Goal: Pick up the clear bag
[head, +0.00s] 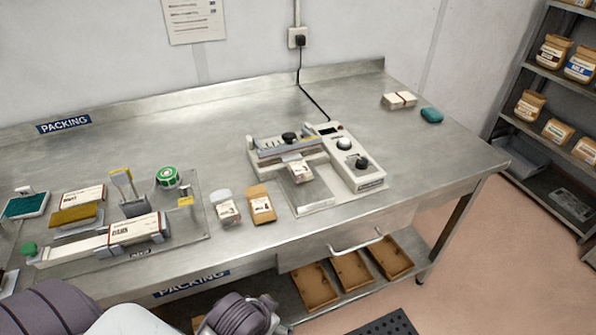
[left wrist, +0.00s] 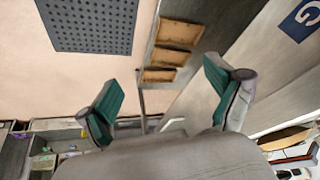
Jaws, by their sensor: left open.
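A small clear bag (head: 227,211) with a pale label and see-through top stands near the front edge of the steel bench (head: 345,225). A brown paper pouch (head: 262,205) stands just right of it. Another small labelled pack (head: 301,171) is at the front of the bench sealer (head: 350,172). My left gripper (left wrist: 163,92) is open and empty, its teal-padded fingers wide apart in the left wrist view. In the head view my left arm is low at the bottom edge, in front of the bench and apart from the bag. My right gripper is not in view.
A drawer handle (head: 355,243) juts from the bench front. Brown trays (head: 351,270) lie on the lower shelf. The bench's right front is clear.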

